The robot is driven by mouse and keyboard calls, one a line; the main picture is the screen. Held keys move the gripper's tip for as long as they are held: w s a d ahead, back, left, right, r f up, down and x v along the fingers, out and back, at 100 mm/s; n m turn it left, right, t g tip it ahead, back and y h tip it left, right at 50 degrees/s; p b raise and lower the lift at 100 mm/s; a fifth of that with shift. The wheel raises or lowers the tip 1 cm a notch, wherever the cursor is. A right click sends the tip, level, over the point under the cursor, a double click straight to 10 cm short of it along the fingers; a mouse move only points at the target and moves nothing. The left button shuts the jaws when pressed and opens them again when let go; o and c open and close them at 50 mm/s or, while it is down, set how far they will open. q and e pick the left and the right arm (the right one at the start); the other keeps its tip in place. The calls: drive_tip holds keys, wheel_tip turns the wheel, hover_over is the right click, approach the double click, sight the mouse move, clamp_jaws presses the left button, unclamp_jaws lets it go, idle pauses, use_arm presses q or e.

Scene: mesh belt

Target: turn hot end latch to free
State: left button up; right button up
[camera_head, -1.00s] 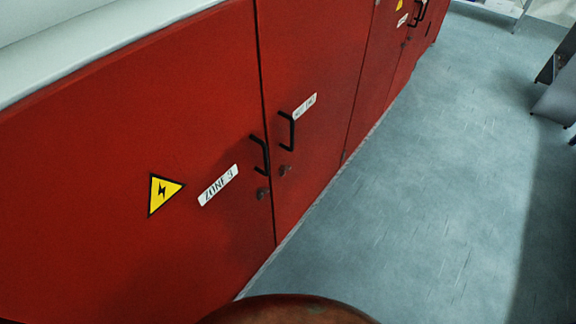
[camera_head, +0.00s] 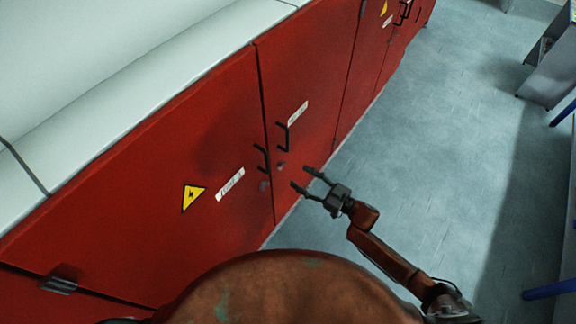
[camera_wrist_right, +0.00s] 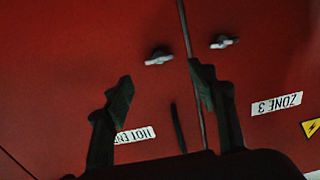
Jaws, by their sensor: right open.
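The hot end latch is a small grey turn latch (camera_head: 281,165) on the red right-hand door, below its black handle (camera_head: 284,137). In the right wrist view, where the picture is upside down, the latch (camera_wrist_right: 159,57) lies on the HOT END door, left of the door seam. My right gripper (camera_head: 300,177) is open and empty, pointing at the doors just right of the latch. In the right wrist view its fingers (camera_wrist_right: 160,75) are spread, with the latch seen beyond the gap, not touched. My left gripper is out of view.
A similar latch (camera_head: 264,185) sits on the neighbouring ZONE 3 door, with its label (camera_head: 230,184) and a yellow warning sign (camera_head: 193,198). The grey floor (camera_head: 440,150) right of the cabinets is clear. A grey stand (camera_head: 550,68) is at the far right.

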sight(281, 165)
drive_tip(key=p+x, duration=0.1)
drive_tip(key=x, duration=0.6)
drive_tip(key=shift+w, duration=0.1)
drive_tip(key=shift+c, duration=0.2)
drive_tip(key=c, duration=1.1)
